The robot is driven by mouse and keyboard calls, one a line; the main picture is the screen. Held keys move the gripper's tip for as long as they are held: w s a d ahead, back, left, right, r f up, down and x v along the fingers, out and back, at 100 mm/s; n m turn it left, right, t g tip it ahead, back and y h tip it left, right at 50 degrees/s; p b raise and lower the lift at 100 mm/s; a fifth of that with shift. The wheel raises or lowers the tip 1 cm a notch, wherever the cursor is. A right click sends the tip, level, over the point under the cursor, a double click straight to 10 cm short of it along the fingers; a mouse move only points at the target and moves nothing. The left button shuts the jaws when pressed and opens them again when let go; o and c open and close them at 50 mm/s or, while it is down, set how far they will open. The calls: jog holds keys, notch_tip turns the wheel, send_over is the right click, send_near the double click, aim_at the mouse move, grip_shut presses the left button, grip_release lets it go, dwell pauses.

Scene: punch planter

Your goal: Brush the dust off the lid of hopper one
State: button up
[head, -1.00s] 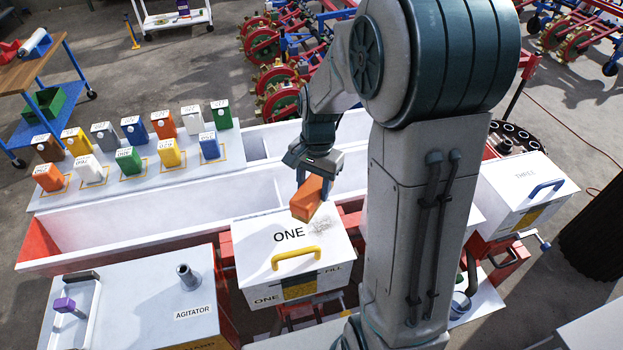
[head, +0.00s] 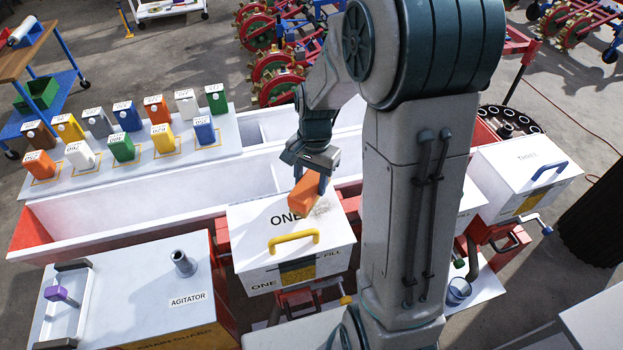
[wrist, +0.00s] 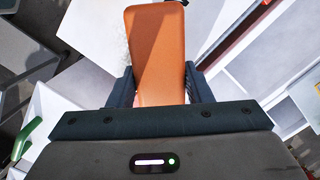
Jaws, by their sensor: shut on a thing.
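The white lid of hopper one (head: 245,228), lettered ONE, has a yellow handle (head: 293,241) near its front edge. A speckled grey dust patch (head: 324,208) lies on its right part, beside an orange block-shaped tool. My gripper (head: 309,180) is shut on this orange tool (head: 303,197) and holds it tilted, low over the lid behind the handle. In the wrist view, the orange tool (wrist: 156,55) sits between the fingers, with faint speckles to its left. Any bristles are hidden, and I cannot tell whether its lower end touches the lid.
A grey AGITATOR box (head: 130,300) stands at front left. A long white trough (head: 130,215) runs behind the lid. Several coloured containers (head: 123,145) stand on a pale board at back left. Hopper three (head: 520,172), with a blue handle, stands at right.

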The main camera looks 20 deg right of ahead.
aim_at(325, 219)
jog(key=shift+f+b, duration=0.85)
jog(key=shift+f, duration=0.15)
jog(key=shift+s+r, duration=0.15)
jog(key=shift+s, duration=1.65)
jog(key=shift+s+f+b, duration=0.15)
jog(key=shift+s, duration=0.6)
jog(key=shift+s+f+b, duration=0.15)
jog(key=shift+s, duration=0.6)
jog(key=c, duration=0.3)
jog(key=shift+w, duration=0.1)
jog(key=shift+d, duration=0.15)
jog(key=shift+o, duration=0.8)
jog(key=shift+d+r, duration=0.15)
jog(key=shift+d, duration=0.55)
jog(key=shift+w+r, duration=0.2)
jog(key=shift+r, duration=0.05)
